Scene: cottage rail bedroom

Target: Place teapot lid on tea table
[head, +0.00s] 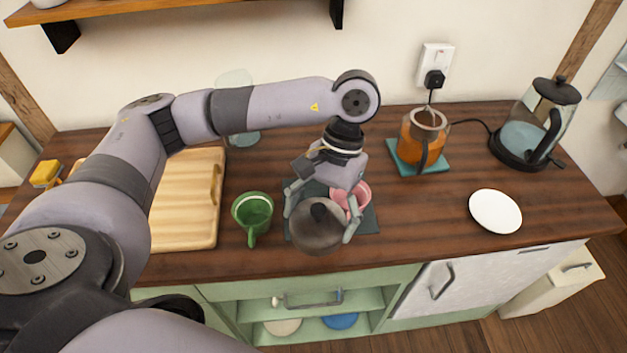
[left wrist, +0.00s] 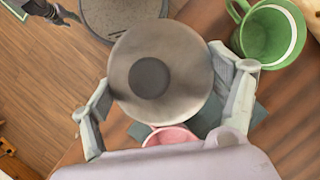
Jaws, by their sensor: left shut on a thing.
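A round grey lid with a dark knob (head: 317,228) is held by my left gripper (head: 320,212), whose fingers are shut on opposite sides of its rim. In the left wrist view the lid (left wrist: 190,75) fills the space between the fingers of the gripper (left wrist: 165,100). The lid is over the front of a dark mat and partly hides a pink cup (head: 362,192); its height is hard to tell. The wooden counter top (head: 440,220) extends around it. A glass teapot of orange tea (head: 412,150) with a strainer stands on a teal mat behind right.
A green mug (head: 252,212) stands close left of the lid, beside a wooden board (head: 205,232). A white plate (head: 495,211) and an electric kettle (head: 530,130) are at the right. The counter between lid and plate is clear. A clear glass stands behind my arm.

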